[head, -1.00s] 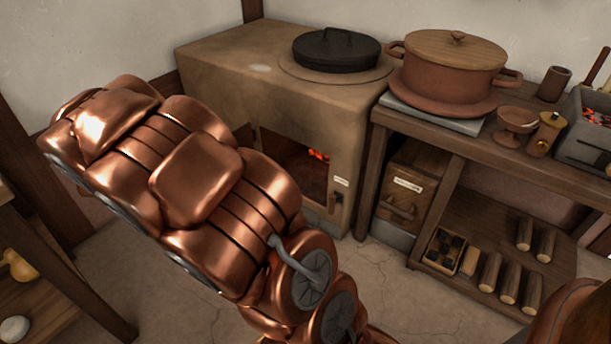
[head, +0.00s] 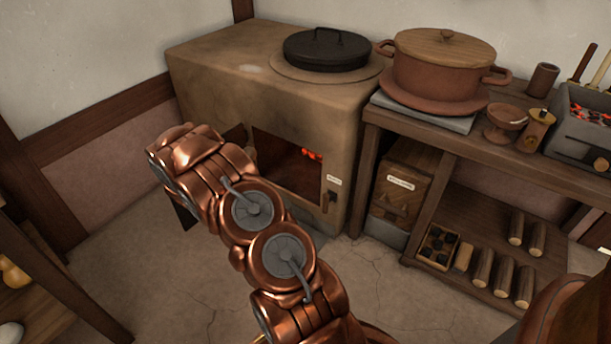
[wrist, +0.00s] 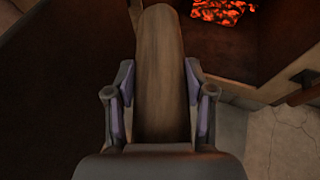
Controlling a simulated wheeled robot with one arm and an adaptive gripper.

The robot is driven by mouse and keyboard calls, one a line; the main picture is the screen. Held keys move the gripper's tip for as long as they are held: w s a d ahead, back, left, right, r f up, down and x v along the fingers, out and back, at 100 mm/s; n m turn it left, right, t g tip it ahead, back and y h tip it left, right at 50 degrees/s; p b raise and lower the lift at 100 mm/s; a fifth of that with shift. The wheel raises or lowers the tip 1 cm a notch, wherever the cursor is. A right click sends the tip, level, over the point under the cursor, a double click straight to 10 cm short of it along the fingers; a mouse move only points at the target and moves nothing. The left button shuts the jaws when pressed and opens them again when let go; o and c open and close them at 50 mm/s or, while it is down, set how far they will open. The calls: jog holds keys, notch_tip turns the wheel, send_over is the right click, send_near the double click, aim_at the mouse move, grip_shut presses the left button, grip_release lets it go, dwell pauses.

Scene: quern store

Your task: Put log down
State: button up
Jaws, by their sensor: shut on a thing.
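The log (wrist: 160,75) is in the wrist view, a brown wooden piece pointing away from me. My gripper (wrist: 160,100) is shut on it, one finger pad against each side. Glowing red embers (wrist: 223,10) lie ahead and to the right of the log in the wrist view. In the head view the clay stove (head: 215,85) has an open firebox (head: 285,165) with embers inside. My arm reaches toward the left side of that opening. My gripper and the log are hidden behind the arm in the head view.
A lidded black pan (head: 326,52) sits on the stove. A bench (head: 440,150) to the right bears a large lidded pot (head: 440,75), with several logs (head: 503,275) on its lower shelf. The floor (head: 190,285) before the stove is clear.

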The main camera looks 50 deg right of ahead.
jog(key=s+d+f+m+g, duration=0.45)
jog(key=s+d+f, duration=0.55)
jog(key=s+f, duration=0.3)
jog(key=shift+n+g+h, duration=0.25)
jog(key=shift+h, duration=0.25)
jog(key=r+b+x, duration=0.1)
jog(key=b+x, duration=0.1)
jog(key=x, duration=0.4)
jog(key=d+r+b+x, duration=0.1)
jog(key=b+x, duration=0.1)
jog(key=x, duration=0.5)
jog(key=w+r+b+x, duration=0.1)
jog(key=r+b+x, duration=0.1)
jog(key=x, duration=0.5)
jog(key=shift+d+b, duration=0.3)
jog(key=shift+b, duration=0.25)
jog(key=shift+f+b, duration=1.4)
jog(key=shift+f, duration=0.9)
jog(key=shift+d, duration=0.15)
jog(key=shift+r, duration=0.1)
